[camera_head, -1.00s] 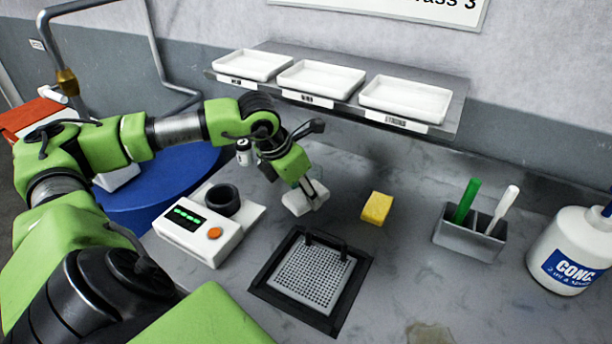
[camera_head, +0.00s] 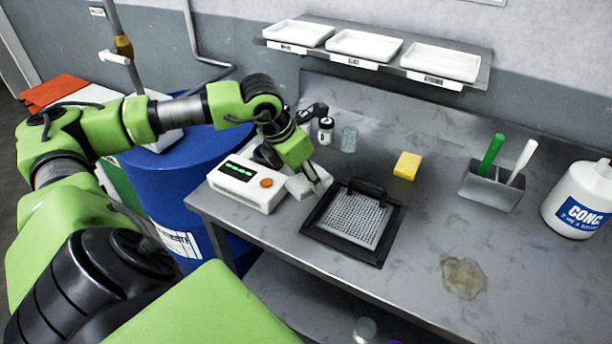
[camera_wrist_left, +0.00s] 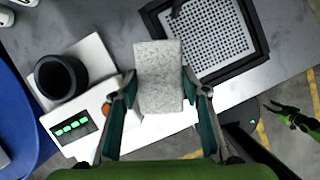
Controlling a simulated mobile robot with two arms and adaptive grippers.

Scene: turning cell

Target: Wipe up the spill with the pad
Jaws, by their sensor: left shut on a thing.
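The spill (camera_head: 463,277) is a brownish, irregular patch on the grey bench, near its front edge, right of the black-framed grate. My left gripper (camera_head: 316,178) is shut on a pale grey, speckled pad (camera_head: 300,187). In the left wrist view, the pad (camera_wrist_left: 160,75) sits between the two fingers (camera_wrist_left: 160,92). It is held between the scale-like device and the grate, well to the left of the spill. My right gripper (camera_wrist_left: 277,108) shows small at the right of the left wrist view, fingers apart and empty, over the floor.
The perforated grate (camera_head: 355,218) has a raised handle. A white device (camera_head: 250,187) stands left of it. A yellow sponge (camera_head: 407,165), a grey holder (camera_head: 490,188) and a white bottle (camera_head: 582,200) stand behind the spill. The bench around the spill is clear.

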